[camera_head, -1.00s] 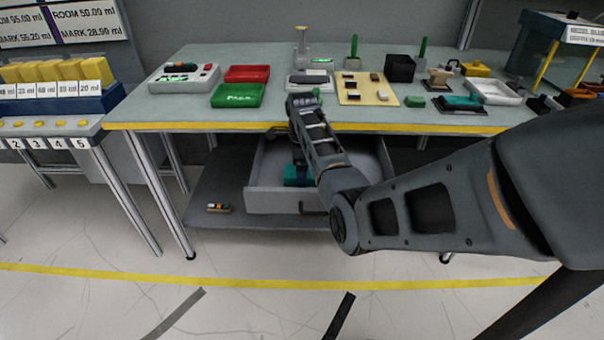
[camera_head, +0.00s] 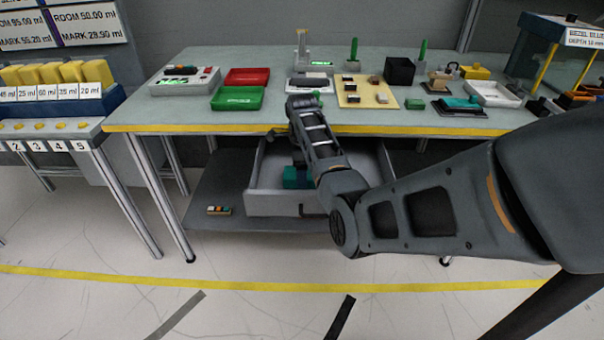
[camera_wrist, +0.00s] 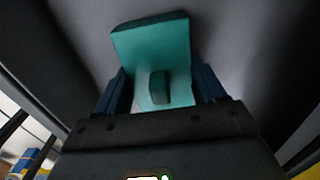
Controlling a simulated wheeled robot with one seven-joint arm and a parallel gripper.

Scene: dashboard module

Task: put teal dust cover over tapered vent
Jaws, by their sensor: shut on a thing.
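The teal dust cover (camera_head: 292,178) is inside the open drawer under the table, partly hidden behind my forearm in the head view. In the wrist view the cover (camera_wrist: 152,42) is a teal block with a small raised grip. My gripper (camera_wrist: 162,88) is shut on that grip, with one dark blue finger on each side. The grey drawer floor lies around the cover; I cannot tell whether the cover still touches it. In the head view the fingers are hidden. I cannot pick out the tapered vent for certain; a black base with a teal part (camera_head: 460,103) sits at the table's right.
The grey drawer (camera_head: 270,203) has low walls around my gripper, and the yellow table edge (camera_head: 240,127) is above it. On the table are a red tray (camera_head: 247,76), a green tray (camera_head: 237,98), a beige board (camera_head: 366,98) and a black box (camera_head: 400,69).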

